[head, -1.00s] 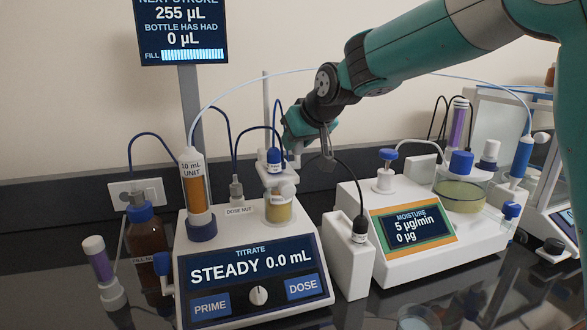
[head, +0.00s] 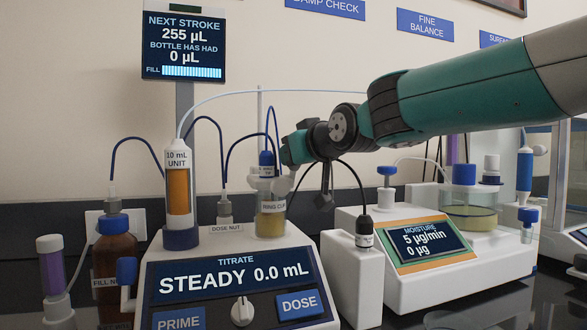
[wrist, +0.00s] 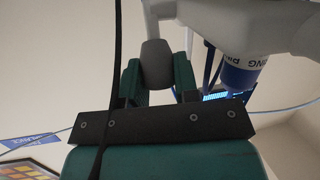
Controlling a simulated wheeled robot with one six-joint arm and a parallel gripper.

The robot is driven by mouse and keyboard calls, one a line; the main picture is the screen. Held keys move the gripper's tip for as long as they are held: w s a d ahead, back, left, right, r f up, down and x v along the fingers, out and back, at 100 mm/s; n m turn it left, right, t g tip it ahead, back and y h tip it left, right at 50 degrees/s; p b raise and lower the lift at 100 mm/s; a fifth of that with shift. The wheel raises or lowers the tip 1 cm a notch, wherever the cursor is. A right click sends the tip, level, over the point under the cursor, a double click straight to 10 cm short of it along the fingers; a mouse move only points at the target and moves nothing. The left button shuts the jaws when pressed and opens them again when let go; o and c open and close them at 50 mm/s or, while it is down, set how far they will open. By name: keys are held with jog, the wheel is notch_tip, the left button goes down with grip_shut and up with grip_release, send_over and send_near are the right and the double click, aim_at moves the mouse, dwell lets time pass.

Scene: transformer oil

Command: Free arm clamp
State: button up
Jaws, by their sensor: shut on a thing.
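In the wrist view a grey rounded knob (wrist: 157,62) sits between the two teal fingers of my gripper (wrist: 158,80). The gripper is shut on it. The knob joins a pale arm (wrist: 205,12) above, apparently the arm clamp. In the head view my gripper (head: 290,150) is beside the blue-capped tip (head: 266,160) above the titration vessel (head: 270,220). The knob and the clamp's grip are hidden there by my gripper. A thin upright rod (head: 260,110) stands behind. A blue and white labelled part (wrist: 243,72) hangs at the right of the wrist view.
The titrator (head: 240,285) reads STEADY 0.0 mL. Blue tubes loop left of my gripper, and a dark cable (head: 352,172) runs down to a white box (head: 357,260). The moisture unit (head: 430,265) stands at right. A brown bottle (head: 115,255) stands left.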

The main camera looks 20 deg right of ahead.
dwell(0.3)
jog(key=o, duration=0.9)
jog(key=shift+b+v, duration=8.8)
jog(key=shift+b, duration=0.2)
jog(key=shift+f, duration=0.2)
